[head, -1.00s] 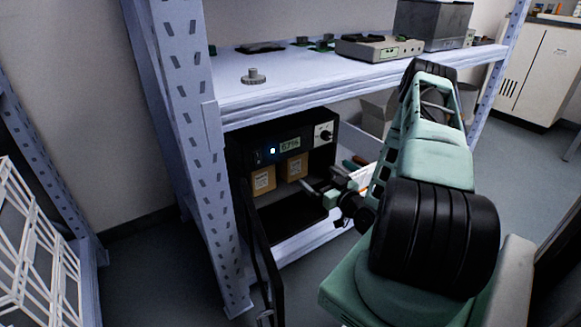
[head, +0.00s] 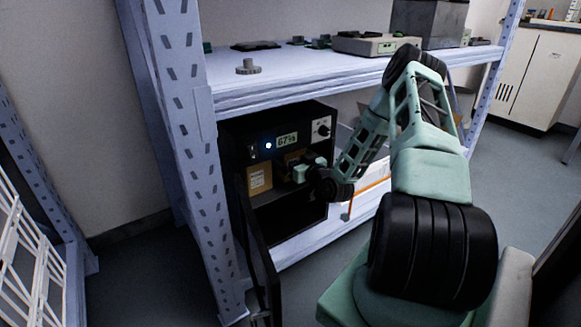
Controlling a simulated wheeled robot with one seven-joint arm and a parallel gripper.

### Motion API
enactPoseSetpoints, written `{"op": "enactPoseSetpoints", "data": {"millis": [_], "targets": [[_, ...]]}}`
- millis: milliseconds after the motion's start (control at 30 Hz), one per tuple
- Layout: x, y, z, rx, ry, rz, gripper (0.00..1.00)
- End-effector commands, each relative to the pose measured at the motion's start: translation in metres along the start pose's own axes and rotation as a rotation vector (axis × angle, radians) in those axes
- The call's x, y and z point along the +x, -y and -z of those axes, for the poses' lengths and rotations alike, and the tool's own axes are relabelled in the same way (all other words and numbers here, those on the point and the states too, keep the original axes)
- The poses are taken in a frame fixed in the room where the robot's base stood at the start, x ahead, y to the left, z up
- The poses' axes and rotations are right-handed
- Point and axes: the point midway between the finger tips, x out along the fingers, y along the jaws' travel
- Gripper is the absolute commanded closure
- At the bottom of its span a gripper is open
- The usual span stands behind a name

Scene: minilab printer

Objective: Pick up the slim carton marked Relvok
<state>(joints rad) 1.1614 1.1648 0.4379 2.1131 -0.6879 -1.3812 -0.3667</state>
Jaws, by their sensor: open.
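Two tan cartons sit inside the open black machine on the lower shelf. The left carton (head: 258,179) shows clearly, with a pale label too small to read. The right carton (head: 291,157) is mostly hidden behind my gripper, only its top showing. I cannot tell which one is marked Relvok. My gripper (head: 293,171) is open, reaching into the machine in front of the right carton. Its fingertips are dark and hard to make out, and I cannot tell whether they touch that carton.
The black machine (head: 326,168) has a lit display and a knob. Its door (head: 258,250) hangs open at the left, beside the shelf's upright post (head: 187,130).

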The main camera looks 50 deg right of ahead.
Motion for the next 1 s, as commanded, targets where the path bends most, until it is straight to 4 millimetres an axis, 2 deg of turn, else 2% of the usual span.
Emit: {"op": "enactPoseSetpoints", "data": {"millis": [200, 367, 400, 767, 1000], "targets": [[0.001, 0.000, 0.001, 0.000, 0.001, 0.000, 0.00], [0.001, 0.000, 0.000, 0.000, 0.001, 0.000, 0.44], [0.001, 0.000, 0.000, 0.000, 0.001, 0.000, 0.47], [0.001, 0.000, 0.005, -0.001, 0.000, 0.000, 0.47], [0.001, 0.000, 0.033, -0.002, -0.001, 0.001, 0.47]]}}
